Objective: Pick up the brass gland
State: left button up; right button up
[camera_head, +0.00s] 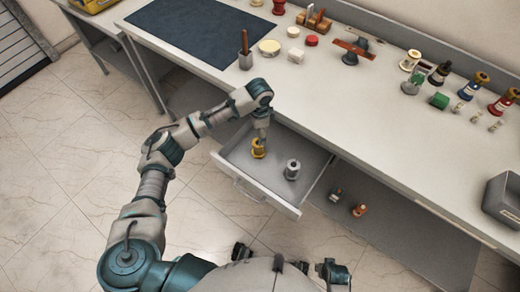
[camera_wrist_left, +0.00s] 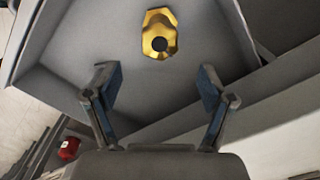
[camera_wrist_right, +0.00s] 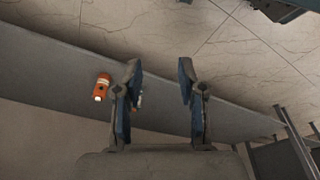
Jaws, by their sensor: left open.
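The brass gland (camera_head: 258,148) is a yellow-gold piece in the open drawer (camera_head: 240,178), left of a grey metal fitting (camera_head: 292,169). In the left wrist view the gland (camera_wrist_left: 158,34) shows a hexagonal body and a dark hole, ahead of my fingertips and not between them. My left gripper (camera_head: 261,135) points down into the drawer just above the gland; its fingers (camera_wrist_left: 155,84) are spread and empty. My right gripper (camera_wrist_right: 159,72) has its fingers apart with nothing gripped, above the lower shelf and floor. In the head view the left fingertips are hard to make out.
The workbench (camera_head: 330,110) above holds a dark mat (camera_head: 200,30) and several bushings and small parts. An orange part (camera_head: 359,209) lies on the lower shelf (camera_head: 400,235). A grey box (camera_head: 503,198) stands at the right.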

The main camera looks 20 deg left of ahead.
aim_at(257, 142)
pick_arm(q)
jog(key=f, duration=0.1)
jog(key=a+f, duration=0.1)
jog(key=f, duration=0.1)
jog(key=shift+f, duration=0.1)
jog(key=f, duration=0.2)
jog(key=d+f+b, duration=0.1)
jog(key=f, duration=0.1)
jog(key=shift+s+f+b, duration=0.15)
jog(key=shift+f+b, duration=0.1)
jog(key=shift+b, duration=0.05)
jog(key=shift+f, duration=0.25)
jog(key=shift+a, duration=0.3)
jog(key=shift+c, duration=0.3)
jog(key=shift+a, duration=0.15)
jog(key=c, duration=0.8)
grip_shut()
jog(key=shift+d, duration=0.3)
pick_arm(e)
jog(key=r, duration=0.5)
jog(key=shift+w+r, duration=0.1)
jog(key=shift+w, duration=0.25)
